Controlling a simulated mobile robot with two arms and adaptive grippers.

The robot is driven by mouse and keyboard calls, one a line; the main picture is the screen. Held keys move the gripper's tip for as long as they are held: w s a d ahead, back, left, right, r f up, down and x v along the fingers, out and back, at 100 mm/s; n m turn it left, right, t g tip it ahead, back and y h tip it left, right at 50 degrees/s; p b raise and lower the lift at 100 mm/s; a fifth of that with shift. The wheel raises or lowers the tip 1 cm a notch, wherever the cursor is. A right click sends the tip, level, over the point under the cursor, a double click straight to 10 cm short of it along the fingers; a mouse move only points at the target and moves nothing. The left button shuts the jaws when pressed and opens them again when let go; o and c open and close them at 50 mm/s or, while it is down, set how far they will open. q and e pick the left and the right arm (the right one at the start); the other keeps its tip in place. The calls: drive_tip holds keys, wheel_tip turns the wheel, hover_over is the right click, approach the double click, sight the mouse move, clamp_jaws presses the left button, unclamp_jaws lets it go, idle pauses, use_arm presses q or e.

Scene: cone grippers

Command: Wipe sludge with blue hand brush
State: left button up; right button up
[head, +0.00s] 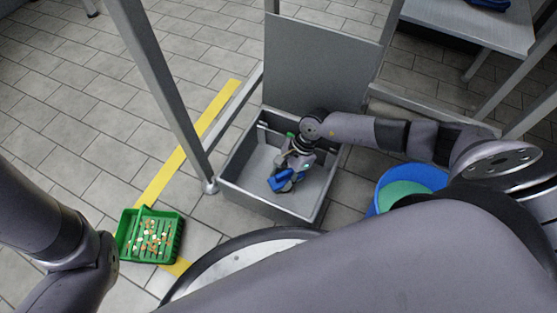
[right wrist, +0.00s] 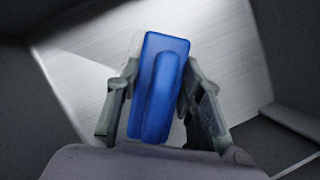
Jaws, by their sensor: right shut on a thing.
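The blue hand brush (head: 281,181) is down inside a grey metal sink-like basin (head: 232,190) in the head view. My right gripper (head: 291,174) reaches into the basin and is shut on the brush. In the right wrist view the brush (right wrist: 160,85) sits between the two fingers of my right gripper (right wrist: 160,108), its blue back facing the camera. Its bristles are hidden beneath it. I cannot make out any sludge on the basin floor. My left arm shows at the left edge of the head view, but its gripper is not visible.
A green crate (head: 122,244) with small pale and orange bits stands on the tiled floor at lower left. A blue bucket (head: 378,192) with a green inside stands right of the basin. Metal posts (head: 165,85) and a raised grey panel (head: 320,65) frame the basin.

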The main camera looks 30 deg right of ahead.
sight(296, 193)
drive_tip(key=shift+s+d+p, duration=0.35)
drive_tip(key=shift+s+d, duration=0.25)
drive_tip(key=shift+s, duration=0.2)
drive_tip(key=shift+s+d+p, duration=0.3)
drive_tip(key=shift+s+d, duration=0.3)
drive_tip(key=shift+s, duration=0.15)
drive_tip(key=shift+s+d, duration=0.45)
drive_tip(key=shift+s, duration=0.1)
drive_tip(key=shift+s+f, duration=0.1)
drive_tip(key=shift+f, duration=0.05)
